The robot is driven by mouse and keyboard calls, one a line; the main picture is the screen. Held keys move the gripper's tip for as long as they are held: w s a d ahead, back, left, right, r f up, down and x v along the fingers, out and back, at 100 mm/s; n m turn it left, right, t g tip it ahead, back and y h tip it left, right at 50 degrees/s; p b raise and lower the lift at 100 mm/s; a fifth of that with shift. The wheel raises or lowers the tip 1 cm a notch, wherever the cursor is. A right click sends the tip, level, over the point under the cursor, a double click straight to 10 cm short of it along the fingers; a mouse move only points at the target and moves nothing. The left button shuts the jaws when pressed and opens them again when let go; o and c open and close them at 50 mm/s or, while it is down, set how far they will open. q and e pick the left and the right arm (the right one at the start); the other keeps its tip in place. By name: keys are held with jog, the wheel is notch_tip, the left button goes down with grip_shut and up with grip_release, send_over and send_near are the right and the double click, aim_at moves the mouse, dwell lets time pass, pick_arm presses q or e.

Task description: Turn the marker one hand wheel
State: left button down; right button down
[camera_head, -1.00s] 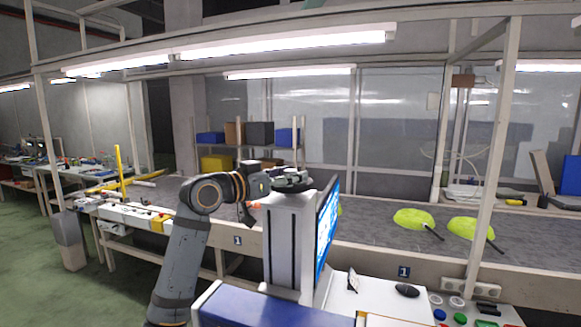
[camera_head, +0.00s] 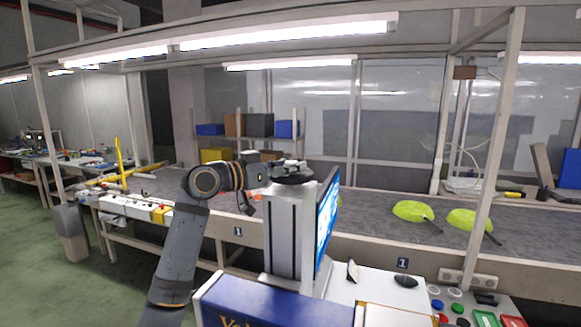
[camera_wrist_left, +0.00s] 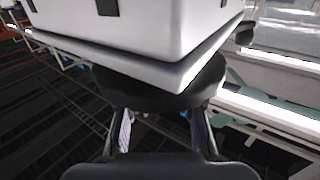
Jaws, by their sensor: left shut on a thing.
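A dark round disc, which looks like the hand wheel (camera_head: 297,180), lies flat on top of a light grey column in the head view. My left arm comes in from the left, and its gripper (camera_head: 282,166) is at the disc. The left gripper is shut on the wheel. The fingertips' contact is partly hidden. No number can be read on the wheel. My right gripper is not in view.
A blue screen (camera_head: 326,225) stands right beside the column. A panel with buttons (camera_head: 456,294) is at the lower right.

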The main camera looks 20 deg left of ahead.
pick_arm(q)
jog(key=shift+m+g+h, duration=0.7)
jog(key=shift+h, duration=0.1)
jog(key=c, duration=1)
grip_release()
jog(key=shift+s+a, duration=0.2)
jog(key=shift+a, duration=0.1)
jog(key=shift+v, duration=5.65)
